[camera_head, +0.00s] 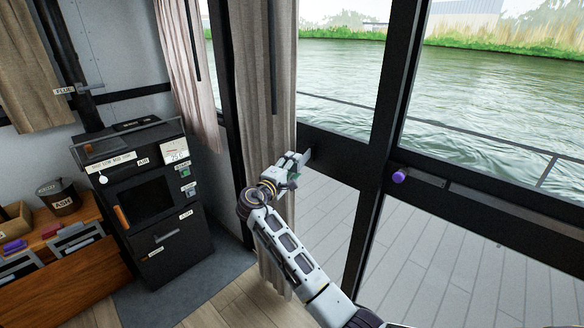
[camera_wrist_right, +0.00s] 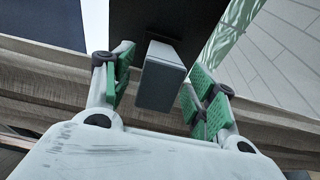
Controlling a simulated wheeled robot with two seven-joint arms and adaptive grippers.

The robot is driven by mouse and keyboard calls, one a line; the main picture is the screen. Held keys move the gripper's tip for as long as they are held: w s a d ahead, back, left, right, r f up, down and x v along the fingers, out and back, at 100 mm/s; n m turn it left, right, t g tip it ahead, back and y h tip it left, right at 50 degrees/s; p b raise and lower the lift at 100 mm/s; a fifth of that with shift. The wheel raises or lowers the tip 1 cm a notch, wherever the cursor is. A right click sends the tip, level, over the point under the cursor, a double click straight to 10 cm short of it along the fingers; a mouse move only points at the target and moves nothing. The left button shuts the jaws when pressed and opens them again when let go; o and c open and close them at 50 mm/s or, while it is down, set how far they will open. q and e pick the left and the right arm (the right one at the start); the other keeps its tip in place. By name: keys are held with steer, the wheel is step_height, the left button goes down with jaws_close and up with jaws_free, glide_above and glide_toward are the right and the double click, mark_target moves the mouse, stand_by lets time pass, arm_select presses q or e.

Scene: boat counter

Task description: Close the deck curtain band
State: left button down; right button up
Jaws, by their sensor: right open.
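The beige deck curtain (camera_head: 262,75) hangs gathered beside the glass door's dark frame, and its folds also cross the right wrist view (camera_wrist_right: 50,85). My right gripper (camera_head: 297,163) is in front of this curtain, near its right edge, at about mid-height. In the right wrist view the gripper (camera_wrist_right: 160,90) is open, with green finger pads on either side of a small dark grey block (camera_wrist_right: 162,78). I cannot tell whether the pads touch the block, or whether it belongs to the curtain band. No band is clearly visible around the curtain. My left gripper is out of view.
A black stove (camera_head: 160,210) stands on the left, beside a wooden shelf (camera_head: 75,270) with an ash bin (camera_head: 60,197). A pinkish curtain (camera_head: 185,60) hangs behind. A purple-ended door handle (camera_head: 400,176) is at the right. The deck outside is clear.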

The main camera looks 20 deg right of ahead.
steer(key=v, duration=0.7)
steer(key=shift+a, duration=0.15)
steer(key=shift+s, duration=0.1)
